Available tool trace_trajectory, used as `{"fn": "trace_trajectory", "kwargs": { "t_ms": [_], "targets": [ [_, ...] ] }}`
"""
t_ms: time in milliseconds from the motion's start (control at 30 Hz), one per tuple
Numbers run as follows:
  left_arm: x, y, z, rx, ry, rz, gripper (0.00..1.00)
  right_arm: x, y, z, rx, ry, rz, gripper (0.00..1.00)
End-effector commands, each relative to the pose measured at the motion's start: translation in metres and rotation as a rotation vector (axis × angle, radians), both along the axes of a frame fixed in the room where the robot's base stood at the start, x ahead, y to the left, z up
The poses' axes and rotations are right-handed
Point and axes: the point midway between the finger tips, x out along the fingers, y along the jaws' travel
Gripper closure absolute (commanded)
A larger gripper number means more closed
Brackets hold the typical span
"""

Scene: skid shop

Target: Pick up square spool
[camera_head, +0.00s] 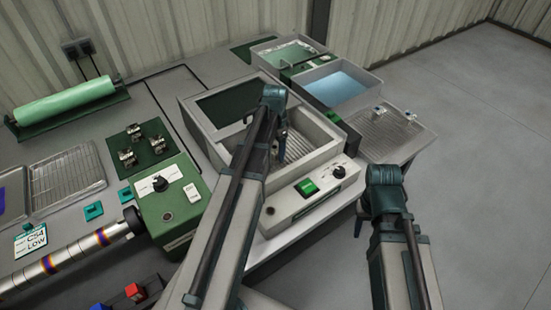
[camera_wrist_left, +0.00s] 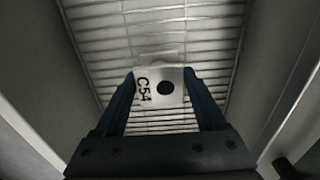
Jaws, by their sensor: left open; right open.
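A pale square plate marked "C54" with a dark round hole (camera_wrist_left: 165,87) lies over a wire rack in the left wrist view. I cannot tell whether it is the square spool's top or a tag. My left gripper reaches down into the open grey machine (camera_head: 328,133). The left gripper (camera_wrist_left: 159,76) is open, its fingertips on either side of the plate. Contact cannot be seen. In the head view the left arm partly hides the machine's inside. My right gripper (camera_head: 359,226) is open at the right, largely hidden behind its wrist, away from the machine.
Several small metal pieces stand on a green mat (camera_head: 153,158) at left. Other metal pieces stand on a drain rack (camera_head: 405,143) at right. Two liquid-filled basins (camera_head: 355,66) are behind. The machine's walls closely surround the left gripper. Open floor lies at the right.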

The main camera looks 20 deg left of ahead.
Motion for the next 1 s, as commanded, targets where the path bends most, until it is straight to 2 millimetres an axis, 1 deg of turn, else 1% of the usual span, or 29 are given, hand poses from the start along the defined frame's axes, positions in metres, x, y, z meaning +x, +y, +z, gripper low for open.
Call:
{"fn": "trace_trajectory", "kwargs": {
  "t_ms": [167,200,267,300,367,500,600,867,1000],
  "targets": [
    [0.0,0.0,0.0005,0.0,0.0,0.0,0.28,0.0,0.0001,0.0005,0.0,0.0,0.0,0.5],
    [0.0,0.0,0.0005,0.0,0.0,0.0,0.29,0.0,0.0001,0.0005,0.0,0.0,0.0,0.5],
    [0.0,0.0,0.0005,0.0,0.0,0.0,0.4,0.0,0.0001,0.0005,0.0,0.0,0.0,0.5],
    [0.0,0.0,0.0005,0.0,0.0,0.0,0.47,0.0,0.0001,0.0005,0.0,0.0,0.0,0.5],
    [0.0,0.0,0.0005,0.0,0.0,0.0,0.58,0.0,0.0001,0.0005,0.0,0.0,0.0,0.5],
    [0.0,0.0,0.0005,0.0,0.0,0.0,0.83,0.0,0.0001,0.0005,0.0,0.0,0.0,0.5],
    [0.0,0.0,0.0005,0.0,0.0,0.0,1.0,0.0,0.0001,0.0005,0.0,0.0,0.0,0.5],
    [0.0,0.0,0.0008,0.0,0.0,0.0,1.0,0.0,0.0,0.0008,0.0,0.0,0.0,0.5],
    [0.0001,-0.0001,0.0048,0.0,0.0,0.0,1.0,0.0,0.0,0.0048,0.0,0.0,0.0,0.5]
  ]
}}
